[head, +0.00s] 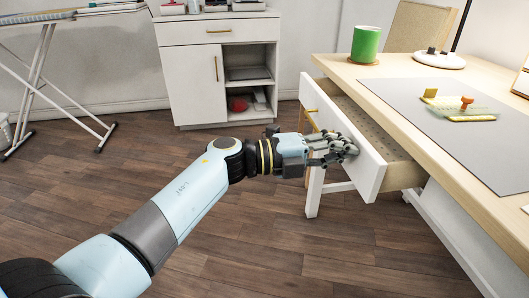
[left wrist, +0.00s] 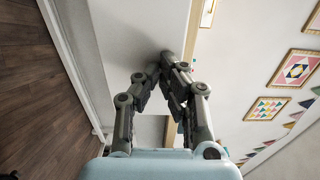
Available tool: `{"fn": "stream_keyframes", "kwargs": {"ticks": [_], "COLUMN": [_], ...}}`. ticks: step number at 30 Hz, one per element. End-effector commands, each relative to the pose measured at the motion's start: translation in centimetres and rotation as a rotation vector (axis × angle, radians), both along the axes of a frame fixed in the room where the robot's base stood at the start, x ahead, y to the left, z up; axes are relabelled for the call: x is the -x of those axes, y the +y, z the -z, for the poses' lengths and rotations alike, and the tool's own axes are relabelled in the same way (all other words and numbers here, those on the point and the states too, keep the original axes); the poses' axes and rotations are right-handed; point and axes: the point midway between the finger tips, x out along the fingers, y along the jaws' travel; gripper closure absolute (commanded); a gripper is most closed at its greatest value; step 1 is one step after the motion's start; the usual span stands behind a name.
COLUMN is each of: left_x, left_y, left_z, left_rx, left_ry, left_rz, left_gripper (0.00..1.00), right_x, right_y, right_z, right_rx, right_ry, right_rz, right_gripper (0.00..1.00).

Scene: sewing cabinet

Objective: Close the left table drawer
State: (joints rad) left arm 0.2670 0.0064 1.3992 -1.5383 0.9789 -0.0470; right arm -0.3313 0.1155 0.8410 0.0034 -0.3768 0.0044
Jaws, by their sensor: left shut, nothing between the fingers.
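The left table drawer (head: 370,178) is a white-fronted drawer under the wooden table top, pulled out so its inside shows. Its gold handle (head: 309,117) is on the front, partly behind my gripper. My left gripper (head: 346,149) is at the drawer's front panel, its fingers drawn together and empty. In the left wrist view, the fingertips (left wrist: 168,62) are close against the white panel (left wrist: 128,32), with a dark shadow there; I cannot tell if they press on it. My right gripper is not in view.
The table (head: 420,135) holds a grey mat (head: 415,101), a green mug (head: 366,42) and a small yellow item with an orange knob. A white cabinet (head: 192,92) stands behind, and an ironing board at the far left. The wooden floor left of the drawer is clear.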

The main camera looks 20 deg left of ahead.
Motion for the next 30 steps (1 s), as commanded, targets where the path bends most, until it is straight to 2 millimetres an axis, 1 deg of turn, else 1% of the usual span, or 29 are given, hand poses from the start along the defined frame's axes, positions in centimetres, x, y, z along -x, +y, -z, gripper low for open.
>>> {"fn": "stream_keyframes", "kwargs": {"ticks": [1,6,12,16,26,30], "left_x": [-0.8,-2.5,-3.6,-3.8,-3.8,-3.7], "left_y": [-1.2,-3.8,-5.3,-5.6,-5.5,-4.9], "left_z": [-0.1,0.0,0.0,0.0,0.0,0.0], "left_rx": [0.005,0.001,0.001,0.0,0.0,-0.001], "left_ry": [0.0,0.0,0.0,0.0,0.0,0.0], "left_rz": [0.0,0.001,-0.001,-0.001,-0.001,-0.002], "left_gripper": [1.0,1.0,1.0,1.0,1.0,1.0], "right_x": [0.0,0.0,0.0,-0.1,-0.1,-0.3], "right_y": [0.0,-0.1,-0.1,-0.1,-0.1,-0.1], "right_z": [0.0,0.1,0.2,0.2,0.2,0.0], "right_rx": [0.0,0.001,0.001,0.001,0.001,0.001], "right_ry": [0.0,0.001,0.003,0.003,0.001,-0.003], "right_rz": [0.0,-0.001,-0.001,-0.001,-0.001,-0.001], "right_gripper": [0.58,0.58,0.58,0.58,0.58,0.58]}}
